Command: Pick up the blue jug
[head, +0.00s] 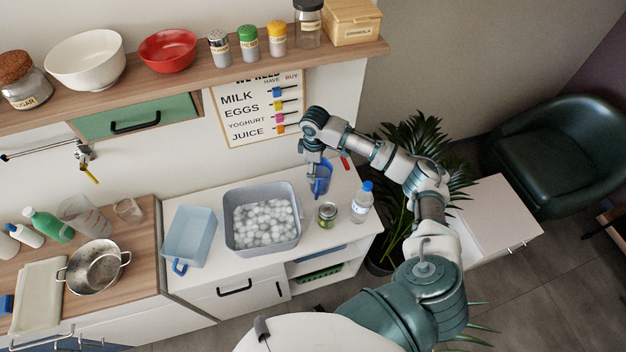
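The blue jug (324,178) stands near the back of the white counter, right of the grey basin. My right gripper (313,178) reaches down from above at the jug's left side and overlaps it in the head view. The fingers are small and partly lost against the jug, so I cannot tell whether they are open or closed on it. The jug appears upright; its lower part looks close to the counter. My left gripper is out of view.
A grey basin (297,241) of white balls stands left of the jug. A green-labelled jar (327,215) and a blue-capped bottle (362,204) stand in front of it. The shelf (205,80) hangs behind; a plant (425,140) is right.

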